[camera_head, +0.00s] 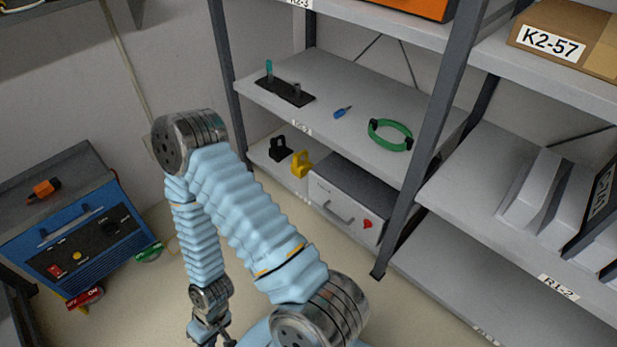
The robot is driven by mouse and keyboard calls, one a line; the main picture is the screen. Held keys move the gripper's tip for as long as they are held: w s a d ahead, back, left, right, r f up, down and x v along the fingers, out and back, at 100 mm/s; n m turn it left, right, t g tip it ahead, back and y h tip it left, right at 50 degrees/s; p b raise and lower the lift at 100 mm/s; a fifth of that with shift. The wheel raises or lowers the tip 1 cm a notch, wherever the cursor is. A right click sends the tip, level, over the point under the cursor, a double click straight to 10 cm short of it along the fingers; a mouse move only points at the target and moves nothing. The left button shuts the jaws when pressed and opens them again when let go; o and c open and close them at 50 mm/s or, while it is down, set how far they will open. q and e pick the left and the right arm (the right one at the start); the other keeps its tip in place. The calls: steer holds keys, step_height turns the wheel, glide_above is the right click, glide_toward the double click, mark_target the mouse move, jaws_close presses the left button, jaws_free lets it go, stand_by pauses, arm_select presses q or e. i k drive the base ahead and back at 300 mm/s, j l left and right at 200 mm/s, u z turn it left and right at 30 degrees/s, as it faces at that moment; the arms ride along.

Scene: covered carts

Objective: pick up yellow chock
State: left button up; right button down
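The yellow chock (301,164), a small yellow block with a loop-like top, sits on the low shelf (268,152) of the rack. It is just right of a similar black block (280,149) and left of a grey metal box. One arm of mine in a light blue sleeve fills the left middle of the view and bends down; I take it as my left. Its gripper (213,336) is at the bottom edge, partly cut off, well apart from the chock. Its finger opening cannot be made out. My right gripper is not in view.
The grey box (345,202) has a handle and a red knob. The shelf above holds a green ring (390,135), a blue screwdriver (343,111) and a black stand (284,92). A dark rack post (425,150) stands right. A blue machine (75,245) stands left.

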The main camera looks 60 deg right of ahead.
mark_target(300, 168)
steer(key=k+j+z, duration=0.1)
steer(key=z, duration=1.9)
steer(key=i+j+z, duration=0.85)
